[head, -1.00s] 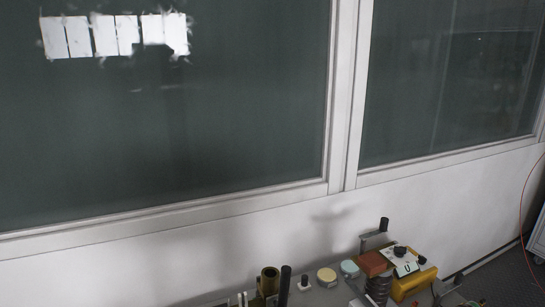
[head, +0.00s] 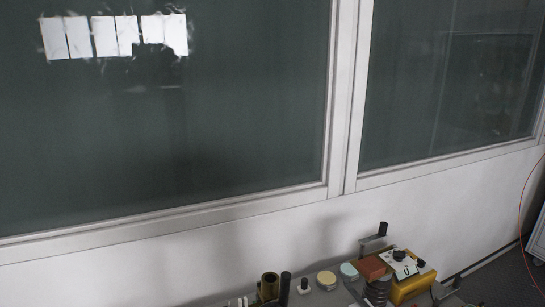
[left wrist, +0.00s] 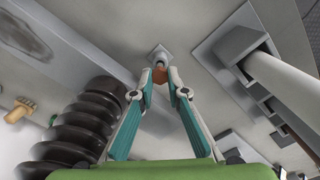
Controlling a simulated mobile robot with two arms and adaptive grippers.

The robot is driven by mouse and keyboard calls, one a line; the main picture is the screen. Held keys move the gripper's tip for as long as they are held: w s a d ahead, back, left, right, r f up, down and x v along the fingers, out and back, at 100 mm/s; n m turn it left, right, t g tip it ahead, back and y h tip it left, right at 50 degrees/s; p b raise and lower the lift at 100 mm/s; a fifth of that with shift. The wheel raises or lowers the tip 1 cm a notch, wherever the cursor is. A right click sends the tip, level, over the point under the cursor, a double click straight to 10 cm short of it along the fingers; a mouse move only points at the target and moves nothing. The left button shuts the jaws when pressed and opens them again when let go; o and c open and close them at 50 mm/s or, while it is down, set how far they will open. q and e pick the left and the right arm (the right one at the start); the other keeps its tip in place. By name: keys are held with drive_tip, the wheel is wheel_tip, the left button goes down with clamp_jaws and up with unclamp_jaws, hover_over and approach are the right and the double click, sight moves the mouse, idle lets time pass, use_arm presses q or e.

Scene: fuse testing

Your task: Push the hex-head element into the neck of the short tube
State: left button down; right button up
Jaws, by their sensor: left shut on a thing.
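In the left wrist view my left gripper (left wrist: 159,84) has its two teal fingers close together at the tips. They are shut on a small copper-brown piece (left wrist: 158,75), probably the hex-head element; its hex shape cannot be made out. Just beyond the tips is a small grey square base with a pale short tube or stub (left wrist: 160,54). The piece lines up with it in the picture; I cannot tell whether they touch. Neither gripper shows in the head view.
A black ribbed insulator (left wrist: 88,120) stands close left of the fingers. A thick white tube (left wrist: 280,92) on a grey base is at right. In the head view, a brass tube (head: 269,287), a black rod (head: 285,286) and a yellow box (head: 412,287) stand on the bench.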

use_arm(q)
drive_tip(key=shift+r+p, duration=0.7)
drive_tip(key=shift+r, duration=0.85)
drive_tip(key=shift+s, duration=0.1)
